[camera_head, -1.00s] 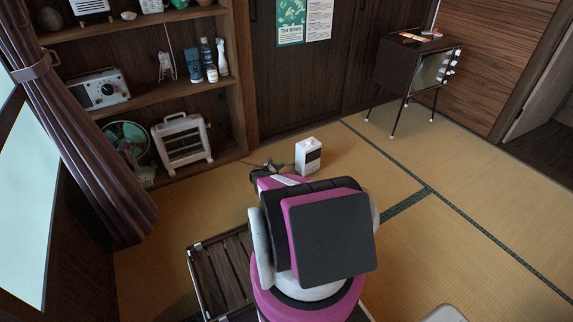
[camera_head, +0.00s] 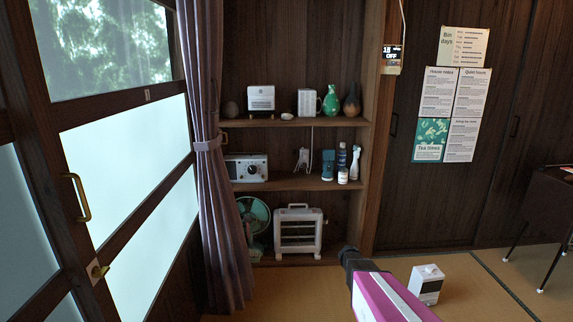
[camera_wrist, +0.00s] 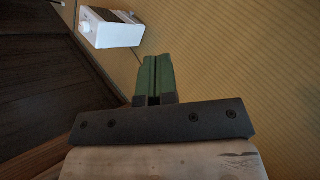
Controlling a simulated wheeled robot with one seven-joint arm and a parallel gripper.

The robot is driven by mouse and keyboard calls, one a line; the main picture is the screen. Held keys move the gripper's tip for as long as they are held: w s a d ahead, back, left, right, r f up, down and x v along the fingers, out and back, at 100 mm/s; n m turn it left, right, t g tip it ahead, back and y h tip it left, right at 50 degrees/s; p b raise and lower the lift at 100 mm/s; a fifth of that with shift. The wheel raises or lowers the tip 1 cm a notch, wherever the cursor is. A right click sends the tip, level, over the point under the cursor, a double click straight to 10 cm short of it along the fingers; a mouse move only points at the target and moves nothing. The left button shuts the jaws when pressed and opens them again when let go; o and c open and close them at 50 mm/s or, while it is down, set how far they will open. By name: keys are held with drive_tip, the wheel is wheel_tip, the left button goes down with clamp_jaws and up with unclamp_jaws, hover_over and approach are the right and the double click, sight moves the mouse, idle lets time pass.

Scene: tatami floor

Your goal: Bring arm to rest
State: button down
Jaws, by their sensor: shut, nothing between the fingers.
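My gripper's two green fingers (camera_wrist: 153,78) are side by side in the wrist view, shut with nothing between them. They point out over the tatami floor. In the head view, my pink and black arm reaches up from the bottom edge, right of the middle. Its dark far end is in front of the shelf's lower right corner, and the fingers cannot be made out there.
A small white box (camera_head: 427,284) stands on the tatami right of my arm; it also shows in the wrist view (camera_wrist: 110,28). A shelf (camera_head: 290,124) holds several items, including a white heater (camera_head: 298,233). A dark cabinet (camera_head: 545,208) stands far right.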

drive_tip(key=s+a+r+m+t+y, duration=0.1)
drive_tip(key=s+a+r+m+y, duration=0.6)
drive_tip(key=s+a+r, duration=1.1)
drive_tip(key=a+y, duration=0.2)
drive_tip(key=shift+s+a+t, duration=0.3)
drive_tip(key=shift+s+a, duration=0.05)
drive_tip(key=shift+a, duration=0.05)
